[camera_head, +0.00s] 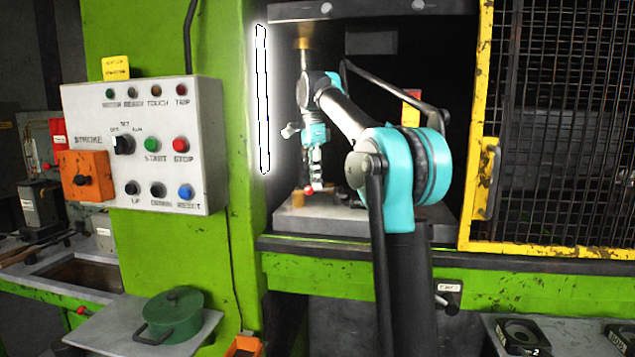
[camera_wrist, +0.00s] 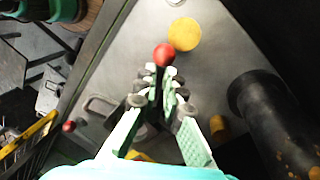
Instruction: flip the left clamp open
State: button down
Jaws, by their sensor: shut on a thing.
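The left clamp's red-knobbed handle (camera_wrist: 164,54) stands out just past my fingertips in the wrist view. In the head view the red knob (camera_head: 317,187) shows low in the press opening, above the grey bed. My gripper (camera_head: 312,178) points down there, and its pale fingers (camera_wrist: 163,80) are closed around the handle just below the knob. The rest of the clamp is hidden behind my fingers, so I cannot tell its exact angle.
A dark cylinder (camera_wrist: 262,105) stands right of my fingers in the wrist view, and a yellow disc (camera_wrist: 184,34) lies beyond the knob. A second red knob (camera_wrist: 69,126) is at left. The yellow mesh guard (camera_head: 560,120) flanks the opening; a control panel (camera_head: 150,145) hangs left.

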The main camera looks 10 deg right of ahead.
jog(key=shift+a, duration=0.2)
dwell(0.3)
jog(key=c, duration=1.6)
grip_release()
jog(key=shift+a, duration=0.15)
jog(key=shift+w, duration=0.1)
jog(key=shift+r, duration=0.25)
jog(key=shift+w+r, duration=0.25)
jog(key=shift+r, duration=0.9)
jog(key=shift+w+r, duration=0.2)
jog(key=shift+r, duration=0.95)
jog(key=shift+w+r, duration=0.25)
jog(key=shift+r, duration=0.9)
